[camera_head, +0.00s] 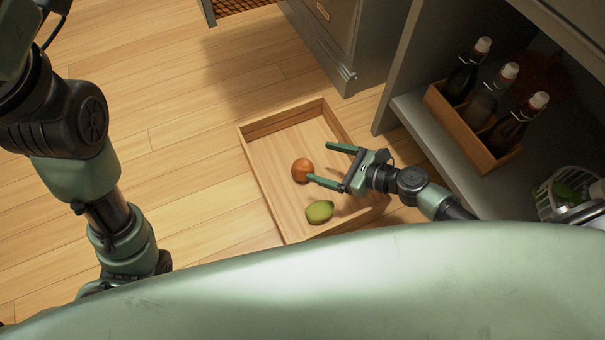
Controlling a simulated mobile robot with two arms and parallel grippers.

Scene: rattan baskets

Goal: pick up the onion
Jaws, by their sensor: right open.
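The onion (302,170) is a round orange-brown thing lying in a shallow wooden tray (257,183) on the floor. My right gripper (319,163) comes in from the right over the tray, its jaws open and empty. Its lower finger's tip is right beside the onion, and the upper finger lies up and to the right of it. I cannot tell whether the fingertip touches the onion. My left arm (75,160) hangs at the left, and its gripper is out of the picture.
A green oval fruit or vegetable (319,212) lies in the tray below the onion. A wooden crate (470,130) with three bottles stands on a low shelf at the right, near a white basket (566,190). A grey cabinet (330,40) stands behind. The wooden floor (190,150) left of the tray is clear.

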